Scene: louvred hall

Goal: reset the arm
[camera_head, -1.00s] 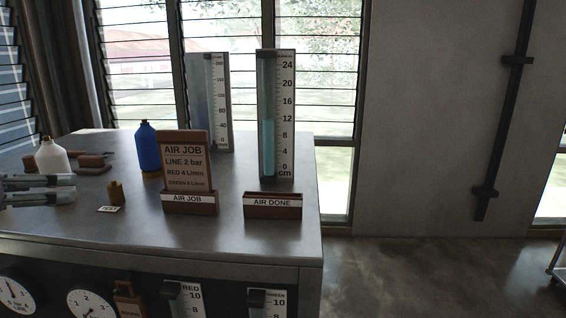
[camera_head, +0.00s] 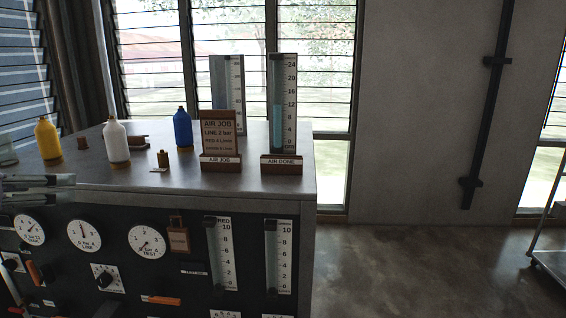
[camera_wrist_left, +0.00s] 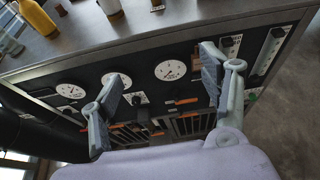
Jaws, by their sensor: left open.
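My left gripper (camera_head: 40,188) comes in at the left edge of the head view, in front of the bench's front edge. Its two grey fingers also show in the left wrist view (camera_wrist_left: 162,82), spread wide with nothing between them. Behind them is the dark gauge panel (camera_wrist_left: 150,112), which the fingers partly cover. Whether they touch it cannot be told, but they look apart from it. My right gripper is in neither view.
The bench (camera_head: 270,190) carries a yellow bottle (camera_head: 48,138), a white bottle (camera_head: 116,142), a blue bottle (camera_head: 183,130), an AIR JOB sign (camera_head: 219,135) and an AIR DONE holder (camera_head: 281,165). Its front has dials and flow tubes. Floor (camera_head: 420,260) at right is clear; a cart (camera_head: 548,255) stands beyond.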

